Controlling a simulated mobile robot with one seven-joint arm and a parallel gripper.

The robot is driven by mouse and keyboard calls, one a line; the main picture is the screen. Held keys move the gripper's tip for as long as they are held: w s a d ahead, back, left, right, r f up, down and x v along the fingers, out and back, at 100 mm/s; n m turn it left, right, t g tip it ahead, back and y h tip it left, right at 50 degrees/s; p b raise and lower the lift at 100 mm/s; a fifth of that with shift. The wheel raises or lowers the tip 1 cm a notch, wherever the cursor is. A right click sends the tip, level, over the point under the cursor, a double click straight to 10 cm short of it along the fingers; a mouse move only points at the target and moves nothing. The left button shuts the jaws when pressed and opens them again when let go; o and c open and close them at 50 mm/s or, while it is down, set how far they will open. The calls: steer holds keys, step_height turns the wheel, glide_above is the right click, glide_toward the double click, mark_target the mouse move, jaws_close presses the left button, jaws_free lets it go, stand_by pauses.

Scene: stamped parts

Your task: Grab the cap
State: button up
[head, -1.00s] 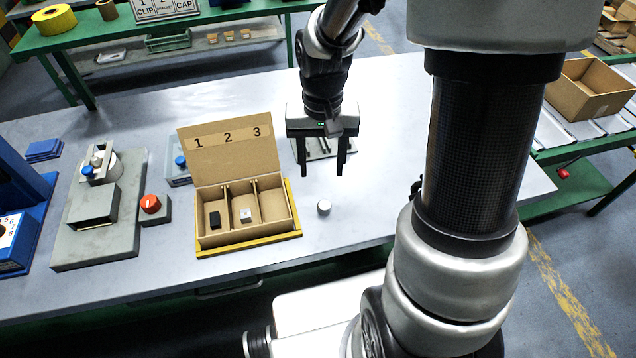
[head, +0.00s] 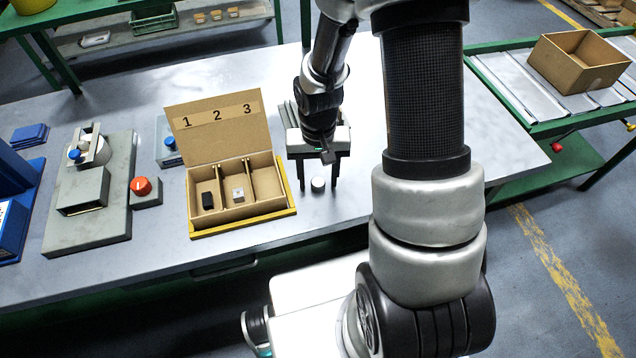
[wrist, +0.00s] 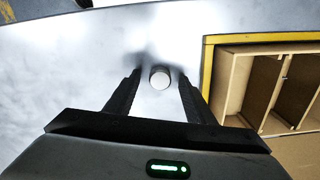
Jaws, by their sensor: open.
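The cap (head: 318,184) is a small round silver-white piece on the grey table, just right of the cardboard box. My gripper (head: 318,186) is open above the table, pointing down, with one finger on each side of the cap in the head view. In the wrist view, the cap (wrist: 160,78) shows as a pale disc between and slightly beyond the tips of my open gripper (wrist: 158,75). I cannot tell how high the fingertips are above the table. Nothing is held.
The open cardboard box (head: 250,217) has compartments marked 1, 2, 3. A black part (head: 207,199) lies in 1 and a grey block (head: 238,195) in 2; compartment 3 looks empty. A grey fixture (head: 95,205) and red button (head: 141,186) stand left.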

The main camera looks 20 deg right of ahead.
steer(key=c, duration=1.1)
steer(key=shift+r, duration=0.1)
